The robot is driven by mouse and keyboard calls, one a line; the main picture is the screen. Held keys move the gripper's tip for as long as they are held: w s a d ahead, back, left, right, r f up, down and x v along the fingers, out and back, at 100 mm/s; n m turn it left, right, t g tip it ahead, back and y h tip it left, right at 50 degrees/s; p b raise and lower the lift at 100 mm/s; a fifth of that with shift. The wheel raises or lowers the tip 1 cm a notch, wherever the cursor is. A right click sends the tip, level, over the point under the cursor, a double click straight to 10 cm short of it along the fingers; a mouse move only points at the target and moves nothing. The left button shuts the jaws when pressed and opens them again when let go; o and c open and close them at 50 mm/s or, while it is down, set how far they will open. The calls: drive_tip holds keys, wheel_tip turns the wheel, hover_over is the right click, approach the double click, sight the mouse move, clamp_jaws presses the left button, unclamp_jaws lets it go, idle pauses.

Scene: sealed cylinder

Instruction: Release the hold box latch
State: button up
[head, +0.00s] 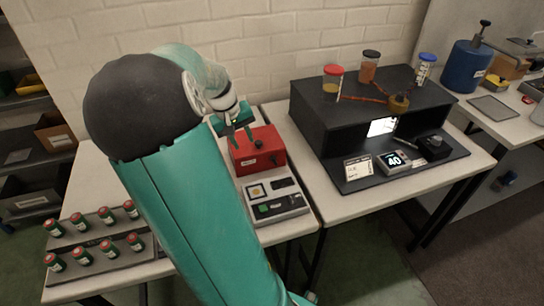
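A red box (270,152), which looks like the hold box, stands on the white table behind a grey panel. A small dark spot on its front face may be the latch, but it is too small to make out. My gripper (241,138) hangs at the box's upper left, its fingers pointing down. The two fingers look apart with nothing seen between them. My arm and gripper cover the box's left and back part. I cannot tell whether the fingers touch the box.
The grey panel (289,202) with dark slots lies in front of the red box. A black bench unit (310,105) with capped jars on top stands to the right. Racks of red-capped green vials (83,222) lie at the left. A blue canister (466,66) stands far right.

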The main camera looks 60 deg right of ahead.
drive_tip(key=g, duration=0.1)
approach(272, 157)
drive_tip(key=shift+m+h, duration=0.3)
drive_tip(key=shift+h, duration=0.1)
drive_tip(key=x, duration=1)
drive_tip(key=shift+s+a+f, duration=0.15)
drive_tip(key=shift+a+f, duration=0.2)
drive_tip(key=shift+f, duration=0.05)
clamp_jaws()
